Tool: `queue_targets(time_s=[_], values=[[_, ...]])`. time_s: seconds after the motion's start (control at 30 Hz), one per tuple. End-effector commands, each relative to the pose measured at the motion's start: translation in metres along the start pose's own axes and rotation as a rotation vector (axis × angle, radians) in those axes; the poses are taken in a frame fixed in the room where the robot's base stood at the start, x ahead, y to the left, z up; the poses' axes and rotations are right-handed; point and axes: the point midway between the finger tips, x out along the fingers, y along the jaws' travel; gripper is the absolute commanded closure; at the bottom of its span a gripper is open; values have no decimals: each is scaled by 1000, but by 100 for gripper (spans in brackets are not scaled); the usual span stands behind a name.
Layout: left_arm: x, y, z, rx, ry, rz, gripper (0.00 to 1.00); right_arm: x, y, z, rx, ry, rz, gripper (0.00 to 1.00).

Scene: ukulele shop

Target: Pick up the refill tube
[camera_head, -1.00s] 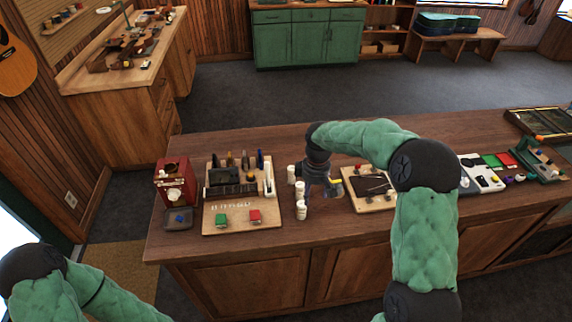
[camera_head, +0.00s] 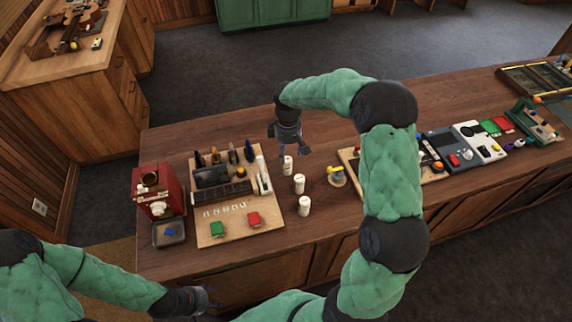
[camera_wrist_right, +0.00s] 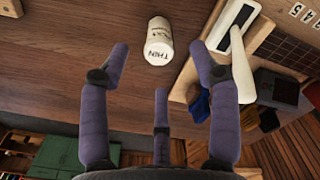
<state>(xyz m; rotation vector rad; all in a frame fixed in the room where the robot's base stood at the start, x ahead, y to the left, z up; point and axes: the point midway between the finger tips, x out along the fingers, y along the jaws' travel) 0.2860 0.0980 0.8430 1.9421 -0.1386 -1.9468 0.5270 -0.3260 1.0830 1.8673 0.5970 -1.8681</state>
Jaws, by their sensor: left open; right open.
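Three white capped cylinders stand in a row on the wooden counter: a back one (camera_head: 288,165), a middle one (camera_head: 299,184) and a front one (camera_head: 304,206). I cannot tell which, if any, is the refill tube. A white slim item (camera_head: 263,174) also lies at the right edge of the tool board. My right gripper (camera_head: 289,149) is open, just behind the back cylinder. In the right wrist view its spread fingers (camera_wrist_right: 160,62) are empty, with a white cylinder labelled "THIN" (camera_wrist_right: 158,46) beyond and between the fingertips. My left gripper (camera_head: 208,298) is open, low in front of the counter.
The counter (camera_head: 215,130) behind is clear.

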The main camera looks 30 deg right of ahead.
Motion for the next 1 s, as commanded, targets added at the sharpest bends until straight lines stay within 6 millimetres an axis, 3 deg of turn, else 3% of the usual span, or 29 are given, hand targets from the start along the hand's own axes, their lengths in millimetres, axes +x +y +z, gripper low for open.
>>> queue_targets(time_s=[0.33,0.6,0.87,1.0], values=[[1,0,-1,0,1,0,43,22,2,-1,1,-2,-2,38],[2,0,-1,0,1,0,43,58,5,-4,0,-2,-2,38],[2,0,-1,0,1,0,43,64,5,-5,0,0,0,38],[2,0,-1,0,1,0,43,64,5,-5,0,0,0,72]])
